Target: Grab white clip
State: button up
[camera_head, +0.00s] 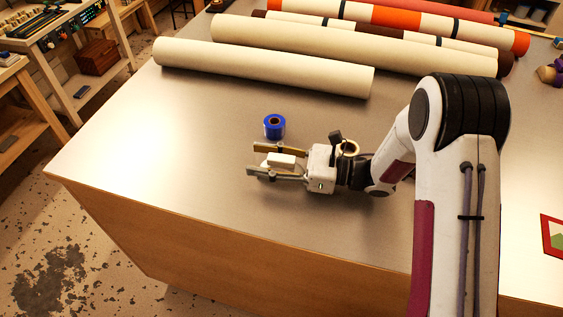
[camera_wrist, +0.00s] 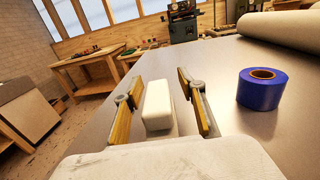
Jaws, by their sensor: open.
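The white clip (camera_head: 283,160) looks like a small plain white block with rounded edges. It lies between the two fingers of my gripper (camera_head: 255,159), near the front left part of the table. In the wrist view the white clip (camera_wrist: 158,106) is between the gold-padded fingers of my gripper (camera_wrist: 160,82), with a gap on each side. The gap looks narrower on the left. My gripper is open and low over the table.
A blue tape roll (camera_head: 274,126) stands just beyond the gripper, to the right in the wrist view (camera_wrist: 262,90). Long cream rolls (camera_head: 262,68) lie across the back. The table (camera_head: 150,135) is clear to the left.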

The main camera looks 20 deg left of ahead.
grip_shut()
jog(key=shift+r, duration=0.1)
dwell(0.4)
notch_tip(320, 180, up, 10)
dwell(0.8)
dwell(0.4)
